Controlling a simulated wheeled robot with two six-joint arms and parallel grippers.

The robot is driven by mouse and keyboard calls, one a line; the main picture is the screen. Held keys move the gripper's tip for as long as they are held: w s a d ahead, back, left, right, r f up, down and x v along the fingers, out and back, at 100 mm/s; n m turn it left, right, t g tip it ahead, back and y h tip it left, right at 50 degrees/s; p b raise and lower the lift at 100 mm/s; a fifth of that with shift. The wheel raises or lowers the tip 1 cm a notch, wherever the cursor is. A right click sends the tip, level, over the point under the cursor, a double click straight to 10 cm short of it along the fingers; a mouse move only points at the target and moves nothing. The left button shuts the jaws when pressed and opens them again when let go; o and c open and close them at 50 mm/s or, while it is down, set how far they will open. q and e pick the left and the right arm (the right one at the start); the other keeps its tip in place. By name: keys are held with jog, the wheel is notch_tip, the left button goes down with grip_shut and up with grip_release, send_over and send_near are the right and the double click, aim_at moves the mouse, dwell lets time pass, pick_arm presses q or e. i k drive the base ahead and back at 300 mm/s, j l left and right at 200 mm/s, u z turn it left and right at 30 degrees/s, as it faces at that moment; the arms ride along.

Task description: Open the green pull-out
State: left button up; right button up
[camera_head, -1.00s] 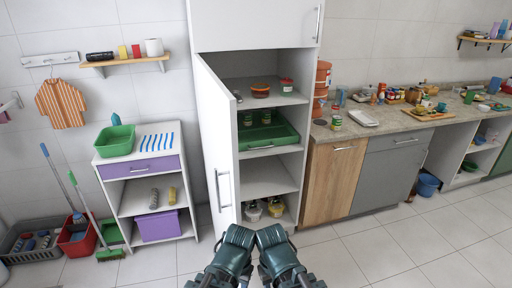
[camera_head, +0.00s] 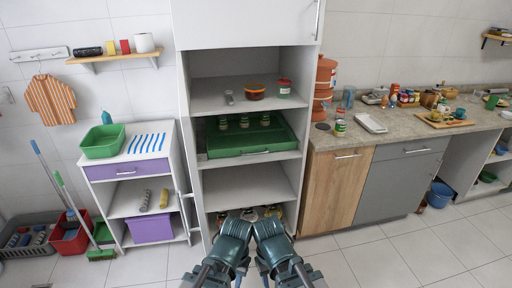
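The green pull-out (camera_head: 230,153) is a green tray on a middle shelf of the tall white cabinet, with several jars standing in it. Its front edge has a small handle (camera_head: 257,153) and lies about level with the cabinet front. My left gripper (camera_head: 238,226) and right gripper (camera_head: 269,226) are side by side at the bottom centre, low in front of the cabinet and well below the tray. Neither touches it. Their fingertips are too hard to make out to tell open from shut.
The cabinet's open door is edge-on at the left, its handle (camera_head: 187,197) showing. The shelf above holds an orange bowl (camera_head: 256,92) and jars. A white side unit (camera_head: 178,160) stands left. A wooden cupboard (camera_head: 335,190) and counter stand right.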

aim_at(255, 139)
jog(key=i+l+u, duration=0.1)
jog(key=i+l, duration=0.15)
jog(key=i+l+u, duration=0.1)
jog(key=l, duration=0.3)
jog(key=i+l, duration=0.3)
jog(key=i+l+u, duration=0.15)
jog(key=i, duration=0.25)
